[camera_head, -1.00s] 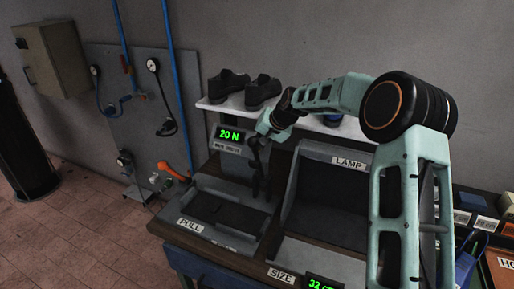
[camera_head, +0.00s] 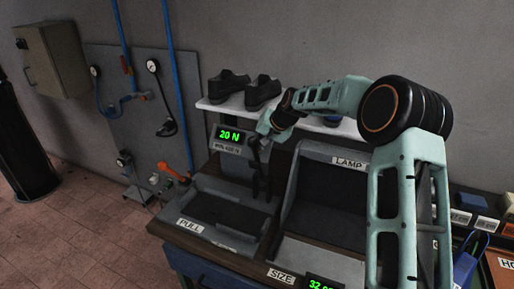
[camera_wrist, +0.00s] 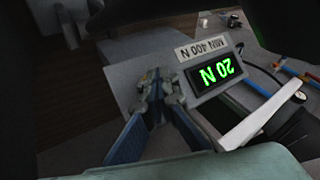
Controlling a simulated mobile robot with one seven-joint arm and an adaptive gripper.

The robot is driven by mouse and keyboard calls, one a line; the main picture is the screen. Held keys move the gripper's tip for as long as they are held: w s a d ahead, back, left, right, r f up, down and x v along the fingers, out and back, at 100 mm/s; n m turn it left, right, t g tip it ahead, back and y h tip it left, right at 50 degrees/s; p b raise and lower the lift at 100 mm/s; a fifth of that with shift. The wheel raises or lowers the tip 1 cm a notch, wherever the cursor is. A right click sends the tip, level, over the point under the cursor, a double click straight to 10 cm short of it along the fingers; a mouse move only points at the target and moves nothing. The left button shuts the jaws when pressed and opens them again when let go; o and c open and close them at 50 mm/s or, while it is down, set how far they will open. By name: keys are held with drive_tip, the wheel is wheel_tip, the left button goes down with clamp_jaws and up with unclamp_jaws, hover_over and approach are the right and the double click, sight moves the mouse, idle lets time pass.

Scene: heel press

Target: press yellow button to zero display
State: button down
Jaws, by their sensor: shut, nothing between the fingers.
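The pull tester (camera_head: 238,166) has a green display (camera_head: 231,135) reading 20 N, with a MIN 400 N label (camera_wrist: 203,48) beside the display in the wrist view. The display also shows in the wrist view (camera_wrist: 213,73), upside down. My gripper (camera_head: 259,185) points down in front of the tester's upright face, just right of the display. In the wrist view my gripper (camera_wrist: 160,90) is shut and empty, its fingertips over the grey face beside the label and display. I cannot tell if they touch it. The yellow button is not visible; the fingers may hide it.
Dark shoes (camera_head: 264,93) stand on a white shelf (camera_head: 222,107) behind. A LAMP booth (camera_head: 338,190) is right of the tester, with a SIZE display (camera_head: 322,284) in front. An orange-red handle (camera_head: 177,169) is at the left. My arm covers much of the right side.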

drive_tip(key=shift+w+d+f, duration=0.1)
drive_tip(key=shift+w, duration=0.1)
idle(0.4)
drive_tip(key=shift+s+a+r, duration=0.25)
drive_tip(key=shift+s+r, duration=0.25)
drive_tip(key=shift+s, duration=0.2)
drive_tip(key=shift+s+a+r+b, duration=0.15)
drive_tip(key=shift+s+a+r, duration=0.1)
drive_tip(key=shift+s+r, duration=0.35)
drive_tip(key=shift+s+a+r+b, duration=0.2)
drive_tip(key=shift+s+r, duration=0.2)
drive_tip(key=shift+s, duration=0.25)
drive_tip(key=shift+s+a+r+b, duration=0.15)
drive_tip(key=shift+s+a+r, duration=0.1)
drive_tip(key=shift+s+r, duration=0.35)
